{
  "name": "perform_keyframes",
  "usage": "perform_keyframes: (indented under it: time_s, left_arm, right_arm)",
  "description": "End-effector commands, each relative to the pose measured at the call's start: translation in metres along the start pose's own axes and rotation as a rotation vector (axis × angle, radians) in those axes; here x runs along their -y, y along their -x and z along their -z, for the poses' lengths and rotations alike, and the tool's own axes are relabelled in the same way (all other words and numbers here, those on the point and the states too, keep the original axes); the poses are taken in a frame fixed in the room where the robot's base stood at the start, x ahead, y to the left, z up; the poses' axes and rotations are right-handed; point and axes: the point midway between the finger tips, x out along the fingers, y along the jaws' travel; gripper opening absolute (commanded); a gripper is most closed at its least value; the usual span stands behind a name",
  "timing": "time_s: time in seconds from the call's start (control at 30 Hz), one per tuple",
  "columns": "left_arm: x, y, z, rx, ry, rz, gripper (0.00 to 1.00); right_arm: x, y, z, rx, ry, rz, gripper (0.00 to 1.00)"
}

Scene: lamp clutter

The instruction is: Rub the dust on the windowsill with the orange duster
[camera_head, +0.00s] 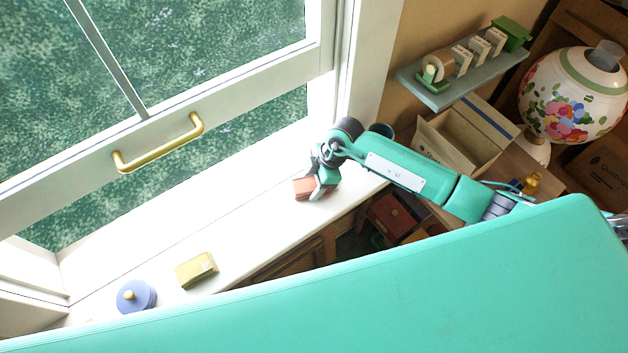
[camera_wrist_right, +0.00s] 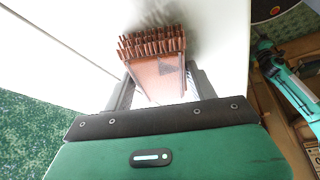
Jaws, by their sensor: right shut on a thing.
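The orange duster (camera_head: 305,189) is a brownish-orange block with a row of bristles. My right gripper (camera_head: 318,184) is shut on it over the right part of the white windowsill (camera_head: 240,232). In the right wrist view the duster (camera_wrist_right: 160,78) sits between the two fingers of the gripper (camera_wrist_right: 161,92), bristles pointing away over the sill. A grey, smudgy dark patch (camera_wrist_right: 190,20) shows on the white surface just past the bristles; I cannot tell whether it is dust or shadow, or whether the bristles touch the sill. My left gripper is not in view.
A yellow box (camera_head: 196,269) and a blue round pot (camera_head: 136,296) stand on the sill's left part. The window frame with a brass handle (camera_head: 158,146) borders it. A shelf (camera_head: 462,78), open cardboard box (camera_head: 465,135) and flowered lamp (camera_head: 575,95) are at right.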

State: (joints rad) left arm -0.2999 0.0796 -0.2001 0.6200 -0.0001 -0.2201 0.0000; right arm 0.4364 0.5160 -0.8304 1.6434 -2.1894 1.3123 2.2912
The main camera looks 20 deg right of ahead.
Motion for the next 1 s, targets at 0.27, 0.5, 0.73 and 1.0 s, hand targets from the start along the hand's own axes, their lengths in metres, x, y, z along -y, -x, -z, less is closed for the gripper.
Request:
perform_keyframes:
  time_s: [0.27, 0.5, 0.73, 1.0]
  left_arm:
    - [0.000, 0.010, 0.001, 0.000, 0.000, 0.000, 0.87]
    - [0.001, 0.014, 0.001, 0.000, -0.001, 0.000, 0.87]
    - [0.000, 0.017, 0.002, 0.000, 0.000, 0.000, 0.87]
    - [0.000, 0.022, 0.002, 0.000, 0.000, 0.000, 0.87]
  right_arm:
    - [0.005, 0.005, -0.020, 0.008, -0.003, 0.013, 0.34]
    - [0.003, 0.010, -0.032, 0.008, -0.004, 0.009, 0.34]
    - [-0.001, 0.018, -0.045, 0.010, -0.006, 0.006, 0.34]
    - [-0.002, 0.023, -0.049, 0.005, -0.002, 0.006, 0.34]
